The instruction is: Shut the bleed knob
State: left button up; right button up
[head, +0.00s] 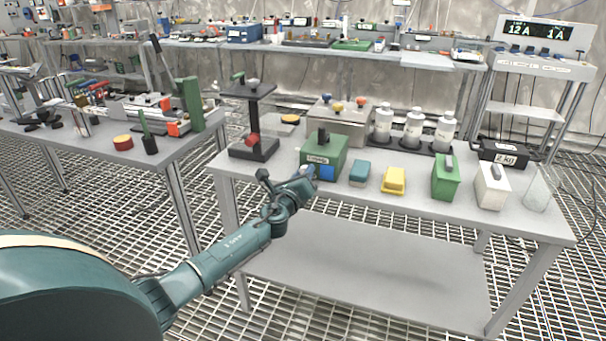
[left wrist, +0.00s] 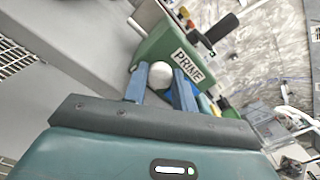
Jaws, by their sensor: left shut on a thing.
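A green box (head: 325,155) with a dark handle on top stands on the near table. In the left wrist view the same green box (left wrist: 170,50) shows a label reading PRIME. A white round knob (left wrist: 160,72) is on its front side, with a blue part behind it. My left gripper (head: 314,175) reaches the lower front of the box. In the left wrist view its two blue fingers (left wrist: 160,82) are shut on the white knob, one at each side. No label naming the bleed knob can be read. My right gripper is out of view.
A teal block (head: 359,173), a yellow block (head: 394,180), a green canister (head: 446,178) and a white canister (head: 492,187) stand to the right. A dark stand (head: 264,125) is on the left. White bottles (head: 413,128) stand behind. The table's front edge is close below my wrist.

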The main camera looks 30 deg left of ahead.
pick_arm(q)
jog(key=shift+a, duration=0.1)
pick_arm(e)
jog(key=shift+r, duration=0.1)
pick_arm(q)
jog(key=o, duration=1)
jog(key=p+v, duration=0.1)
jog(key=v, duration=1.2)
jog(key=shift+p, duration=0.3)
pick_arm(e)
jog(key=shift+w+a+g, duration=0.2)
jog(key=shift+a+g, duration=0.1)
pick_arm(q)
jog(key=shift+s, duration=0.1)
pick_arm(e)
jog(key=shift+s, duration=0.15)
